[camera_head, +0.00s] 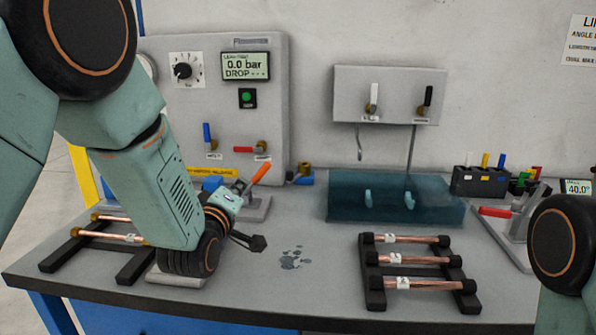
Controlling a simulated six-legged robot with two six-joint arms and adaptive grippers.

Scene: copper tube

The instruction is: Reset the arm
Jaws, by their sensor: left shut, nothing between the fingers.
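My left arm comes in from the left and reaches down over the bench. My left gripper (250,242) is dark, shut and empty, just above the grey bench top, and points right. An orange-handled tool (260,173) on a grey base stands just behind it. My right arm shows only as a rounded joint at the right edge; its gripper is out of view. Copper tubes lie on a black rack (374,285) at the right front. More copper tubes (112,236) lie on another black rack (62,252) at the left, partly hidden by my left arm.
A grey test panel (270,100) with a display reading 0.0 bar stands at the back. A teal tray (440,211) sits below a wall panel (390,80) with two levers. A red-handled tool (495,212) stands at the right. The bench middle is free apart from a dark stain.

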